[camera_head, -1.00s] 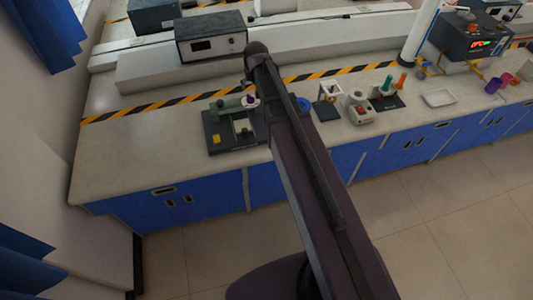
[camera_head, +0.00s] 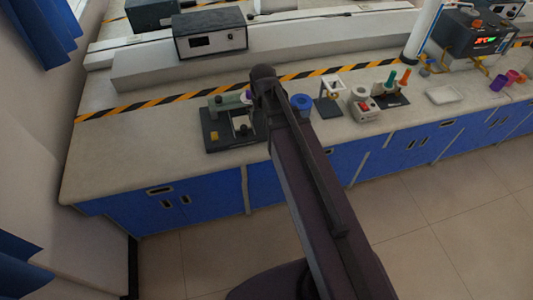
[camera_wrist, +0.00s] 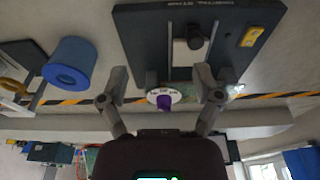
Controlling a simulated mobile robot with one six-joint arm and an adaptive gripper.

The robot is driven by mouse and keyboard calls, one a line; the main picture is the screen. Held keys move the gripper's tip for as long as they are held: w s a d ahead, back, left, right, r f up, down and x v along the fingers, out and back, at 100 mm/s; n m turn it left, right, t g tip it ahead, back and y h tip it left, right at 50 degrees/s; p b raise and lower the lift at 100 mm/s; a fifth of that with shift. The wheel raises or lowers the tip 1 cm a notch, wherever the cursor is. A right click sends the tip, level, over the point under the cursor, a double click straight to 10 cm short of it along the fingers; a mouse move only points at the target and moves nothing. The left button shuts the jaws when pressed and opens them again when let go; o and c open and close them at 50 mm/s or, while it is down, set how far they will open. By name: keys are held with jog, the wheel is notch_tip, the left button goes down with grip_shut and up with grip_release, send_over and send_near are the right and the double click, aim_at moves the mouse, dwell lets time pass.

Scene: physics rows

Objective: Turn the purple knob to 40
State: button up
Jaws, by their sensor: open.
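The purple knob (camera_wrist: 163,102) shows in the wrist view, at the centre of a white dial (camera_wrist: 160,92) with dark marks too small to read. The dial sits at the end of a device on a dark base plate (camera_wrist: 135,35). In the head view the purple knob (camera_head: 249,96) shows small beside my arm, and the base plate (camera_head: 211,142) lies on the bench. My gripper (camera_wrist: 163,88) is open in the wrist view, with one finger on each side of the dial and visible gaps. Whether the fingertips reach the knob's depth, I cannot tell. The head view hides the gripper behind my arm.
A blue ring-shaped object (camera_head: 301,104) stands right of the device and shows large in the wrist view (camera_wrist: 70,62). A small stand (camera_head: 328,100) and a white-and-red device (camera_head: 365,107) are farther right. A grey instrument box (camera_head: 210,35) stands behind. The left bench is clear.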

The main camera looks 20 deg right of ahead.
jog(key=s+a+f+g+b, duration=0.1)
jog(key=s+f+b, duration=0.3)
jog(key=s, duration=0.8)
jog(key=shift+f+g, duration=0.5)
jog(key=shift+f, duration=0.05)
jog(key=shift+s+a, duration=0.1)
